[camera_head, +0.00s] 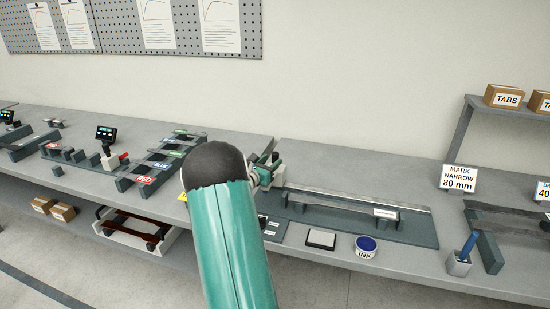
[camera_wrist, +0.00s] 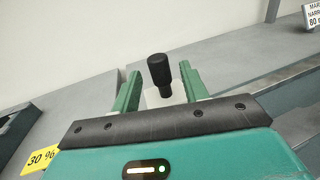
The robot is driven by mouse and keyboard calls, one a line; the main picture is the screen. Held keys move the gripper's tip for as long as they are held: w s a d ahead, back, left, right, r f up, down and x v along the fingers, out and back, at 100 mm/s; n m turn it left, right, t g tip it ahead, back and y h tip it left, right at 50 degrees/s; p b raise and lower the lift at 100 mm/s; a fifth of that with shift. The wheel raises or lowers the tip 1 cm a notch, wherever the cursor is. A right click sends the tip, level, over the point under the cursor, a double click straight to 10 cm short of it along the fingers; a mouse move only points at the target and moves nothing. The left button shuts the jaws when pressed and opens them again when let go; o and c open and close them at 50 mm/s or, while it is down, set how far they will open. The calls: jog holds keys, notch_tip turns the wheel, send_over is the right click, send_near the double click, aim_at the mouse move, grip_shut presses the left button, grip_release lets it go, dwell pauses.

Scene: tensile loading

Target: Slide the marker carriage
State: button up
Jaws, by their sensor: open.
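The marker carriage shows in the wrist view as a black knob (camera_wrist: 160,74) on a pale block (camera_wrist: 162,97). My gripper (camera_wrist: 159,80) is open, with one green finger on each side of the knob; I cannot tell whether either touches it. In the head view my gripper (camera_head: 265,163) is at the left end of a long rail (camera_head: 350,197), partly hidden by my arm. A pale part, probably the carriage, shows beside it (camera_head: 279,173). A grey narrow-waisted strip (camera_head: 335,205) lies along the rail on a dark base (camera_head: 415,229).
An ink tin (camera_head: 366,247) and a pad (camera_head: 321,239) lie in front of the base. A sign reading "MARK NARROW 80 mm" (camera_head: 458,179) and a pen holder (camera_head: 459,264) stand at right. A yellow label (camera_wrist: 42,160) shows in the wrist view.

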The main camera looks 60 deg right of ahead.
aim_at(274, 159)
jog(key=shift+s+d, duration=0.1)
jog(key=shift+d, duration=1.85)
grip_shut()
jog(key=shift+s, duration=0.1)
